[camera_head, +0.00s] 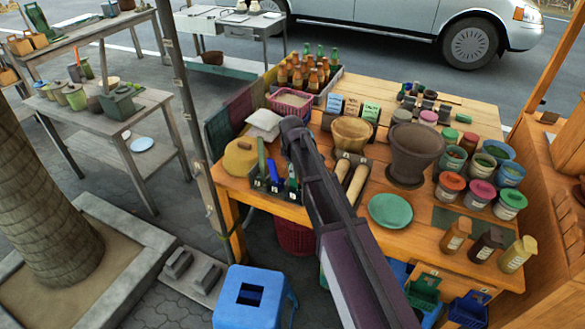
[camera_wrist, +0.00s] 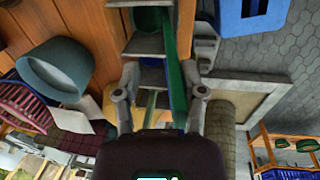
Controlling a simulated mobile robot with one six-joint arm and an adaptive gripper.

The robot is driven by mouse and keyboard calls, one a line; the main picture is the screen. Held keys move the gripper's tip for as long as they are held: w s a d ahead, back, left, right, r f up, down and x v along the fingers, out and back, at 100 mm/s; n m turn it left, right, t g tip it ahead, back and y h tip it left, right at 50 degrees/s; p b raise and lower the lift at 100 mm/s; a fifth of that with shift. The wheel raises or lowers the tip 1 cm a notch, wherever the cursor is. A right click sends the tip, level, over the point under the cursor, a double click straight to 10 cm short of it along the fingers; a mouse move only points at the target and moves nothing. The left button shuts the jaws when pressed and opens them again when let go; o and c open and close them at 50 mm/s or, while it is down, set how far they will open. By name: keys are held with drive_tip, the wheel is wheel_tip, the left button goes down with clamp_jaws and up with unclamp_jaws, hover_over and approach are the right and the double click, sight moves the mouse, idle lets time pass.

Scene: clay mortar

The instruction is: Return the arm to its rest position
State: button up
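My arm reaches up from the bottom middle of the head view over the front of the wooden table (camera_head: 460,232). My gripper sits at its far end, mostly hidden behind the wrist in that view. In the wrist view my gripper (camera_wrist: 162,95) has its two fingers spread wide apart, with nothing visibly held between them. Beyond the fingers is a grey slotted rack (camera_wrist: 150,46) with a green item (camera_wrist: 187,72) and a blue item. In the head view the brown clay mortar (camera_head: 412,150) stands upright right of my arm, apart from it.
Two pale wooden rods (camera_head: 357,184) lie right beside my arm. A green plate (camera_head: 390,210), a wooden bowl (camera_head: 351,132) and lidded tubs stand nearby. A crate of bottles (camera_head: 333,76) is behind. A blue stool (camera_head: 250,300) stands on the floor in front.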

idle(0.3)
drive_tip(key=shift+s+d, duration=0.15)
drive_tip(key=shift+s, duration=0.05)
drive_tip(key=s+d+m+g, duration=0.1)
drive_tip(key=s+d+m, duration=1.3)
drive_tip(key=s+d, duration=0.7)
drive_tip(key=shift+s+d+g+y, duration=0.3)
drive_tip(key=shift+s+d+g, duration=0.1)
drive_tip(key=shift+d, duration=0.4)
drive_tip(key=shift+f, duration=0.1)
